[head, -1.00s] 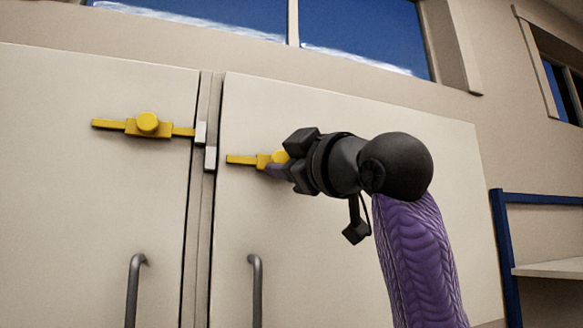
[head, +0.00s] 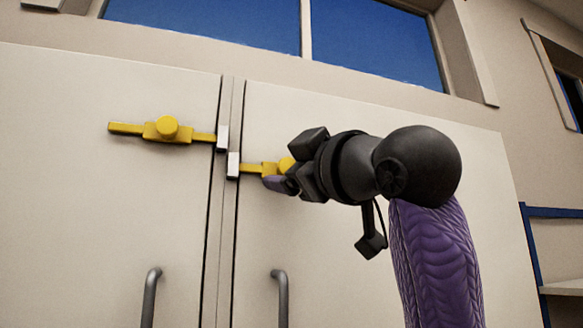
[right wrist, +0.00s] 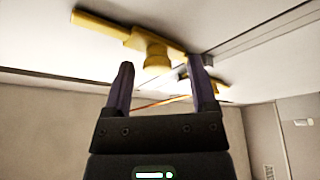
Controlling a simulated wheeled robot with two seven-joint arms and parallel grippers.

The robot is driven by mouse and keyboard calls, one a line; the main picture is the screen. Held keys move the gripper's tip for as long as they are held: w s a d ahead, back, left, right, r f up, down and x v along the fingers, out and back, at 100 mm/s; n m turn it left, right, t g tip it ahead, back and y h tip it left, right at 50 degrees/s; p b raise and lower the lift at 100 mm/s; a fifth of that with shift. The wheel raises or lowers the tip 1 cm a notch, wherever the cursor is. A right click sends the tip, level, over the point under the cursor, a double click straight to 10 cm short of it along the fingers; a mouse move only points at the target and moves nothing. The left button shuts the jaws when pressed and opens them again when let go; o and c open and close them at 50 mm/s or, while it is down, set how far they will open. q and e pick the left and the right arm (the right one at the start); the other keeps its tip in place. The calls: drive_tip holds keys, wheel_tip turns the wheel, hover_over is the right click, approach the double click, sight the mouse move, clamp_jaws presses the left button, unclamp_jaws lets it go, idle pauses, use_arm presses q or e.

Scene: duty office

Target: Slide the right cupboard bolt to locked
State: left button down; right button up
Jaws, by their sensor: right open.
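The right cupboard bolt (head: 252,168) is yellow and sits on the right door, its knob partly hidden by my right gripper. Its left end meets the pale keeper (head: 233,165) at the seam; how far it goes in is unclear. My right gripper (head: 277,183) is open, with a purple finger at the bolt's lower edge. In the right wrist view the gripper (right wrist: 162,75) has nothing gripped between its fingers. A yellow piece, apparently the right bolt (right wrist: 222,91), shows past the right finger. I cannot tell whether the finger touches the knob. My left gripper is out of view.
The left bolt (head: 166,130) is yellow with a round knob and reaches its own keeper (head: 222,138). It also shows in the right wrist view (right wrist: 102,27). Grey door handles (head: 150,298) stand below. A blue-framed shelf (head: 535,250) stands at the right.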

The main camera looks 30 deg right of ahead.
drive_tip(key=b+v, duration=0.4)
drive_tip(key=v, duration=0.5)
drive_tip(key=shift+s+b, duration=0.35)
drive_tip(key=shift+b, duration=0.05)
drive_tip(key=shift+a+f, duration=0.1)
